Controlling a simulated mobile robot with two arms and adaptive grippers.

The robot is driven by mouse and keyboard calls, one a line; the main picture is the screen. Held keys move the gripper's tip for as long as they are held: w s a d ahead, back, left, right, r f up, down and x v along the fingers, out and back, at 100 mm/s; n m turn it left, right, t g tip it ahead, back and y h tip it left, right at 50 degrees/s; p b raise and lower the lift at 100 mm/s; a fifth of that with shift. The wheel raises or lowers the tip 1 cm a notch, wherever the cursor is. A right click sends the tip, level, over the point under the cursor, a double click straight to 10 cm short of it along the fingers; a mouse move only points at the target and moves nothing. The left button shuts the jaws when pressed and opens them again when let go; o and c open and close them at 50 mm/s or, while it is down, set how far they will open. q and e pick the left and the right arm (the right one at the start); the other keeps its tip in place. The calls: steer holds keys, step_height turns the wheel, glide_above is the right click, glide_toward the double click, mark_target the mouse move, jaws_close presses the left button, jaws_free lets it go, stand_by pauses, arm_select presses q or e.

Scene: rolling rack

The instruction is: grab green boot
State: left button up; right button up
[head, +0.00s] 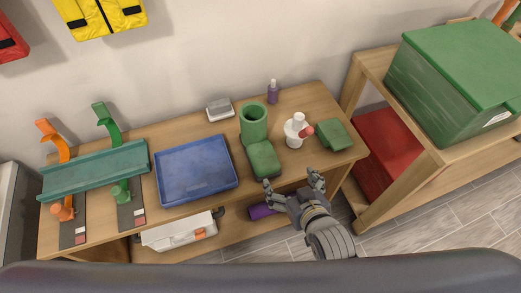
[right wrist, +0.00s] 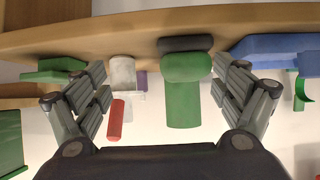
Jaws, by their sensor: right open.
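The green boot (head: 263,158) stands upright on the wooden bench top, its shaft toward the wall and its toe at the front edge. In the right wrist view the boot (right wrist: 184,98) appears upside down, with a dark sole, between the spread fingers but beyond their tips. My right gripper (head: 292,185) is open and empty, just in front of the bench edge, to the right of the toe. It also shows open in the right wrist view (right wrist: 161,85). My left gripper is not in view.
A white bottle (head: 296,131) with a red part and a green box (head: 333,135) stand right of the boot. A blue tray (head: 196,169) lies to its left, a purple bottle (head: 272,92) behind. A wooden shelf (head: 400,110) with a green crate stands at right.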

mark_target(262, 154)
steer(key=w+a+t, duration=0.1)
steer(key=w+a, duration=0.1)
steer(key=w+a+t+y, duration=0.1)
steer(key=w+a, duration=0.2)
steer(key=shift+w+a+r+n, duration=0.1)
steer(key=shift+w+n, duration=0.2)
steer(key=shift+f+x, duration=0.15)
steer(key=shift+x, duration=1.35)
steer(key=shift+f+x, duration=0.15)
steer(key=shift+x, duration=1.4)
steer(key=shift+s, duration=0.2)
steer(key=c, duration=1.3)
steer(key=shift+r, duration=0.1)
